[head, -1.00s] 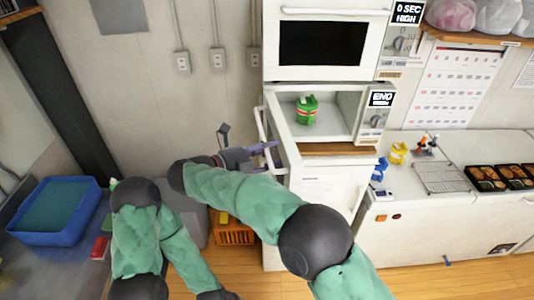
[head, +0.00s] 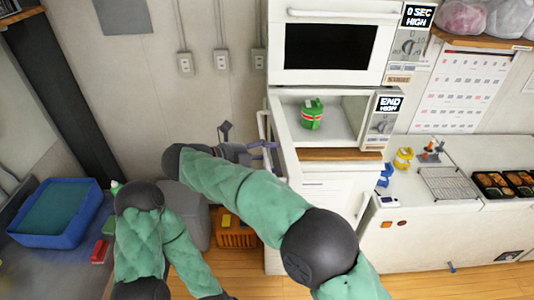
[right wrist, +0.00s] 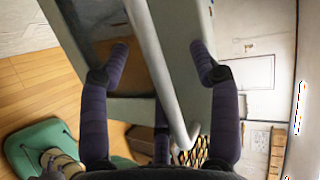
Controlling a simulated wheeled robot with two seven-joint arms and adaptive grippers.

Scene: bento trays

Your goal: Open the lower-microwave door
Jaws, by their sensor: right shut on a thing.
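The lower microwave (head: 370,105) is open, and a green and red container (head: 312,114) stands inside its lit cavity. Its white door (head: 283,130) is swung out toward the left side and shows nearly edge-on. My right gripper (head: 270,147) is at the door's outer side, by the handle. In the right wrist view, the pale handle bar (right wrist: 160,70) runs between the two purple fingers of the right gripper (right wrist: 161,58), which is shut on it. My left arm shows at lower left in the head view, but its gripper is out of view.
The upper microwave (head: 335,45) is closed above. A white counter with a wire rack (head: 446,183) and food trays (head: 495,185) is at right. A blue bin (head: 55,228) is at left. An orange crate (head: 234,234) stands on the floor below my right arm.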

